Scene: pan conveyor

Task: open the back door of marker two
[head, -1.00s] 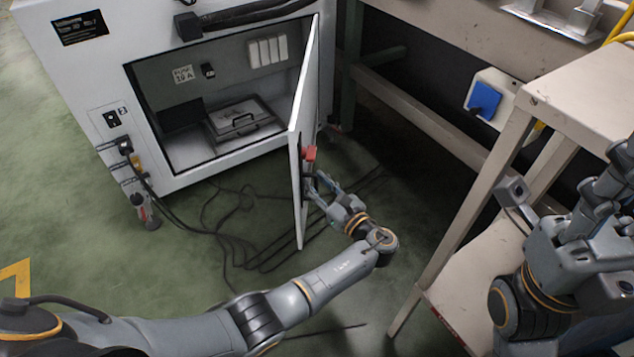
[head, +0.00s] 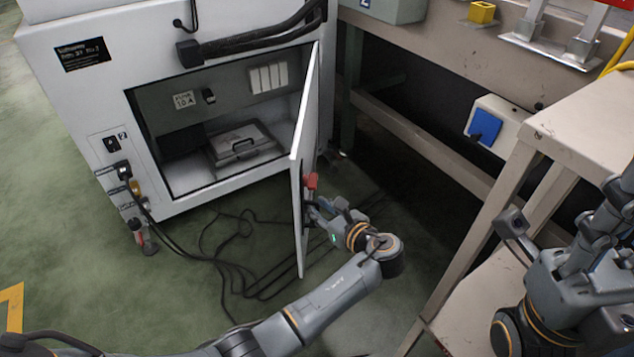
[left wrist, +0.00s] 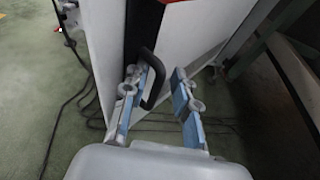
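The white cabinet (head: 75,100) has a dark name plate (head: 82,55) with small text and a "2" label beside a switch. Its door (head: 302,200) stands swung wide open, hinged at the right side of the opening. My left gripper (head: 318,212) is at the door's outer face, just below a red part (head: 311,182). In the left wrist view, the gripper (left wrist: 158,92) has its fingers apart. A black loop handle (left wrist: 152,75) on the door (left wrist: 185,45) lies by the left finger, partly between the fingers. My right arm is at the right edge; its fingers are unclear.
Inside the cabinet lies a grey case (head: 240,147) with a black handle. Black cables (head: 235,235) lie on the floor beneath the door. A beige cart (head: 580,125) stands at right, near my right arm. A beige bench frame (head: 430,130) runs behind.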

